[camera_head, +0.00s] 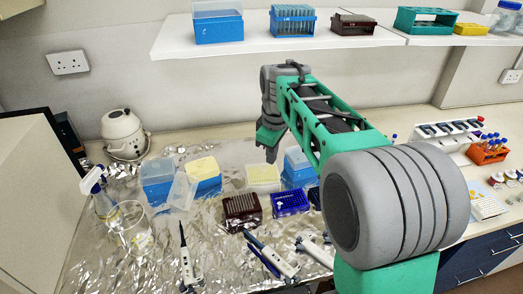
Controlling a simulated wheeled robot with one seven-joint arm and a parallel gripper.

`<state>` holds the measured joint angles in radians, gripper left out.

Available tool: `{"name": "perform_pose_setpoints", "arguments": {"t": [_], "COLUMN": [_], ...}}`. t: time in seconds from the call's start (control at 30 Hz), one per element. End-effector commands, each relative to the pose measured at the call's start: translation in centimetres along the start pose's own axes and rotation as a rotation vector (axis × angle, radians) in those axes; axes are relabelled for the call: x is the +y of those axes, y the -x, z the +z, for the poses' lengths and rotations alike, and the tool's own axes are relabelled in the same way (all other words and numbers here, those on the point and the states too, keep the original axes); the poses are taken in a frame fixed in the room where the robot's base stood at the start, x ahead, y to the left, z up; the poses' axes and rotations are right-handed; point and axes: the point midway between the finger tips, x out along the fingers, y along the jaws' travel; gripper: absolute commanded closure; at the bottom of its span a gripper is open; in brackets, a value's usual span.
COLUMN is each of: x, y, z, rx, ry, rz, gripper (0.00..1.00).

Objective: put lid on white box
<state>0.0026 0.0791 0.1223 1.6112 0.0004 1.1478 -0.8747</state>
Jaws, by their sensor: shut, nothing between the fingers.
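A pale cream-white box (262,178) stands on the foil-covered bench near the middle, with no lid visible on it. A translucent lid (183,191) stands tilted at the left, in front of and between two blue boxes; I cannot tell whether it touches them. My gripper (271,155) points down above and behind the cream-white box, apart from it as far as I can see. It is shut and looks empty. My arm covers part of the bench to the right.
A blue box with a translucent top (157,180) and a blue box with a cream top (203,176) stand left. Another blue box (297,170) is close on the right. A maroon rack (242,211) and blue rack (290,202) stand in front. A shelf (250,43) hangs above; pipettes lie in front.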

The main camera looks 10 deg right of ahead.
Motion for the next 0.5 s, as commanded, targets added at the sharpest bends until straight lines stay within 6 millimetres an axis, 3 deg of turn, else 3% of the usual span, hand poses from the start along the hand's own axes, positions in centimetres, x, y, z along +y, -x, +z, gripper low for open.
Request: {"name": "perform_pose_setpoints", "arguments": {"t": [0.03, 0.1, 0.2, 0.33, 0.5], "x": [2.1, 4.5, 6.6, 7.8, 8.0], "y": [-1.9, -4.5, -8.3, -11.5, -13.3], "z": [-1.8, -3.7, -5.6, -6.8, -6.9], "rx": [-0.025, -0.044, -0.058, -0.06, -0.058], "ry": [0.123, 0.305, 0.524, 0.701, 0.762], "rz": [-0.034, -0.074, -0.125, -0.167, -0.18], "gripper": [1.0, 1.0, 1.0, 1.0, 1.0]}}
